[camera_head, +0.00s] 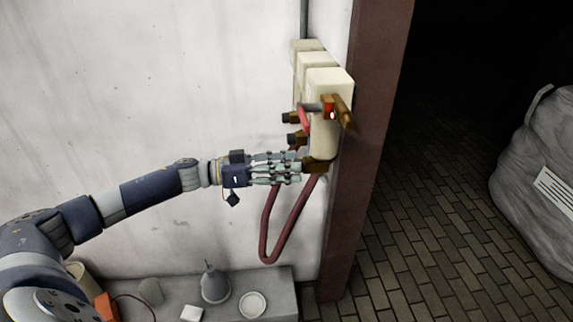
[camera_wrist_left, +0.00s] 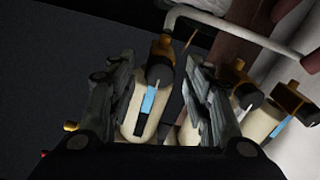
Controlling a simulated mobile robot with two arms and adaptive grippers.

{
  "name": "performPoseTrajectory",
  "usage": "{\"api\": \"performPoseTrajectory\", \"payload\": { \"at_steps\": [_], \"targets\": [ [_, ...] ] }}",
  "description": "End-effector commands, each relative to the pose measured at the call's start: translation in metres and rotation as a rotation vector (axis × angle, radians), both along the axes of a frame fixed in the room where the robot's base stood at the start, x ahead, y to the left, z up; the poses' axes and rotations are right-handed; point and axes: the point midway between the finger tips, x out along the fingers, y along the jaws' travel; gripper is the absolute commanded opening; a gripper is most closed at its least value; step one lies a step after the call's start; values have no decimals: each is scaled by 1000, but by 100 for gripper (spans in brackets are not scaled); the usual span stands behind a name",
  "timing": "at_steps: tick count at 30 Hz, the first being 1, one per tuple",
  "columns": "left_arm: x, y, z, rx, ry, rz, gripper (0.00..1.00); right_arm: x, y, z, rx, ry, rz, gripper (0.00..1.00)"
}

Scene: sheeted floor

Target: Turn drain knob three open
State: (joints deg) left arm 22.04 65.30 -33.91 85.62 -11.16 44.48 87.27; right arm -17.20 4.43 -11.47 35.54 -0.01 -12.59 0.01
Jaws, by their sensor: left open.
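A row of cream units (camera_head: 330,85) is mounted on the wall beside the doorway, with dark-tipped brass fittings (camera_head: 297,137) and a small red handle (camera_head: 304,118). I cannot tell which part is drain knob three. My left gripper (camera_head: 296,168) is open, just below those fittings, its fingertips close to the lowest brass fitting (camera_head: 316,166); contact is unclear. In the left wrist view, the two fingers of the gripper (camera_wrist_left: 168,95) are spread on either side of a cream cylinder (camera_wrist_left: 140,120) with a brass top (camera_wrist_left: 163,47) and a blue label. My right gripper is out of view.
A dark red hose (camera_head: 268,225) hangs in a loop below the units. A brown door post (camera_head: 370,130) stands right behind them. A low grey ledge (camera_head: 278,290) holds small items, including a white dish (camera_head: 252,304). A grey sack (camera_head: 540,170) lies at far right.

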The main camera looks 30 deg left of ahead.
Motion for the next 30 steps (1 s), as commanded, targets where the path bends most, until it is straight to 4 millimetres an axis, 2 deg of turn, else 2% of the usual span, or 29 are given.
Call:
{"api": "performPoseTrajectory", "payload": {
  "at_steps": [4,5,10,11,23,30],
  "targets": [
    [0,0,-1,0,0,0,46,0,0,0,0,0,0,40],
    [0,0,-1,0,0,0,41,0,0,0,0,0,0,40],
    [0,0,-1,0,0,0,3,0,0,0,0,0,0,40],
    [0,0,-1,0,0,0,1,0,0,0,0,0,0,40],
    [0,0,-1,30,-39,0,1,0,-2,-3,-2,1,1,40],
    [0,0,-2,121,-160,0,1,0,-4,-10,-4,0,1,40]
  ]
}}
